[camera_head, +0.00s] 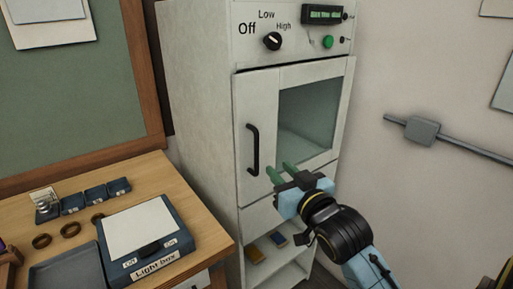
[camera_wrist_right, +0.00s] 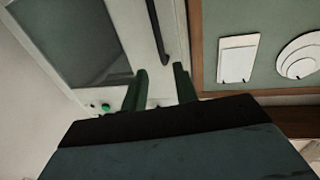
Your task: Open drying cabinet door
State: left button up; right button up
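The white drying cabinet (camera_head: 198,120) stands against the wall, with its door (camera_head: 257,95) shut flush in the front. The door has a glass window (camera_head: 308,118) on its right and a black vertical bar handle (camera_head: 253,150) on its left. My right gripper (camera_head: 281,171) is in front of the lower door, right of and below the handle, its green fingers apart and empty. In the right wrist view the handle (camera_wrist_right: 157,30) lines up between the two fingers (camera_wrist_right: 160,82), beyond their tips. I see no contact. My left gripper is out of view.
A control panel with a black knob (camera_head: 272,41) and green button (camera_head: 328,42) sits above the door. At left, a wooden table holds a light box (camera_head: 150,243) and a tray (camera_head: 68,271).

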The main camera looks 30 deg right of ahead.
aim_at(258, 147)
jog(key=w, duration=0.4)
jog(key=w+d, duration=0.1)
jog(key=w, duration=0.8)
jog(key=shift+d+p, duration=0.3)
jog(key=shift+p, duration=0.05)
grip_shut()
